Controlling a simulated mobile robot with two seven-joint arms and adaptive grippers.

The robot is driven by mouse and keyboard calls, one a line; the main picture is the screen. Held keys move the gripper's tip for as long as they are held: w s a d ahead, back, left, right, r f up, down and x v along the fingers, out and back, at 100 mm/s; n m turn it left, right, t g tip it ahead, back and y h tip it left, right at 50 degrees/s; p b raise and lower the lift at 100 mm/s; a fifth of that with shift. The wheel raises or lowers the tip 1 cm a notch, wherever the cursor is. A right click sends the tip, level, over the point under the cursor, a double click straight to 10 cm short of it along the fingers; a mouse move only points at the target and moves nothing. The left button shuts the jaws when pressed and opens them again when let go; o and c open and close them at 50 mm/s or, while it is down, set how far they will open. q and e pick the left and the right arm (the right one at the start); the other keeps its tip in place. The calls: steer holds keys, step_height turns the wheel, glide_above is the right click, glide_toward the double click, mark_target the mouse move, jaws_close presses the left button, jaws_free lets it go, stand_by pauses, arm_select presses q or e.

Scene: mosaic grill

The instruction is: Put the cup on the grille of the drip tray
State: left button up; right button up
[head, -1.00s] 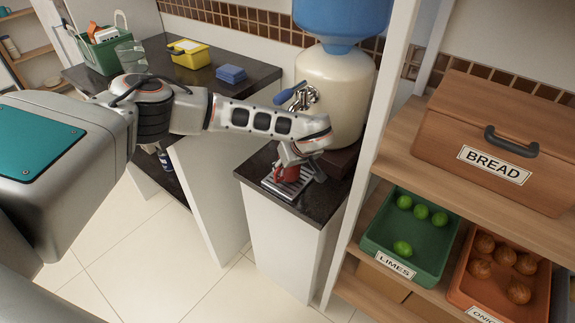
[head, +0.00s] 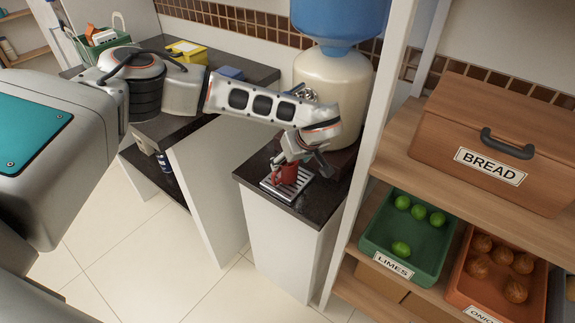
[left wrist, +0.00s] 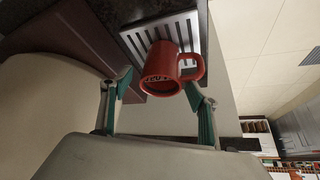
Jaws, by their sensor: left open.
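The red cup (head: 285,174) stands upright on the slatted metal grille of the drip tray (head: 289,188), on the dark counter under the water dispenser. In the left wrist view the cup (left wrist: 172,68) shows its open mouth and its handle to the right, with the grille (left wrist: 150,32) behind it. My left gripper (head: 305,166) is just above and behind the cup. Its fingers are open, and in the left wrist view the gripper (left wrist: 159,84) has one fingertip on each side of the cup's mouth. Whether a finger touches the cup is unclear. My right gripper is not in view.
The water dispenser (head: 325,90) stands close behind the cup. To the right is a shelf with a bread box (head: 470,110), a lime bin (head: 432,240) and an onion bin (head: 540,268). A dark counter (head: 150,50) is at the left.

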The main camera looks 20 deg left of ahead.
arm_select(q)
steer(key=v, duration=0.5)
steer(key=shift+s+d+r, duration=0.15)
steer(key=shift+s+r, duration=0.05)
steer(key=shift+r, duration=0.15)
